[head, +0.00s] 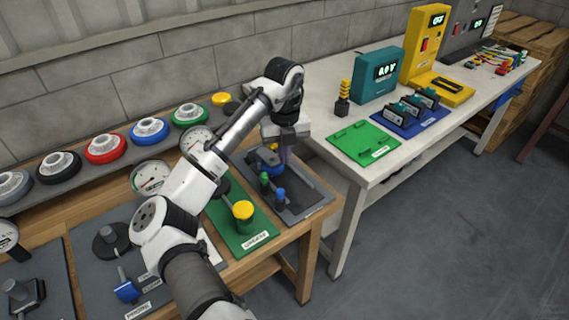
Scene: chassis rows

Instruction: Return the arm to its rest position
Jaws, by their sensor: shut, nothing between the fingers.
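My white and black arm rises from the bottom of the head view and reaches over the wooden bench. My gripper (286,154) points down above the dark grey board at the bench's right end. It is shut and empty, with its tips close behind the blue and green knobs there. A blue knob (280,195) and a green knob (264,179) stand on that board (311,203). A yellow and blue part (268,158) sits partly hidden beside the gripper. Whether the fingertips touch anything cannot be told.
A green board (247,238) with a yellow-capped post (243,212) lies beside the arm. Gauges and coloured handwheels (105,147) line the back shelf. A white table (330,118) on the right holds a teal meter (377,75) and a yellow unit (425,50). The floor (430,230) at right is clear.

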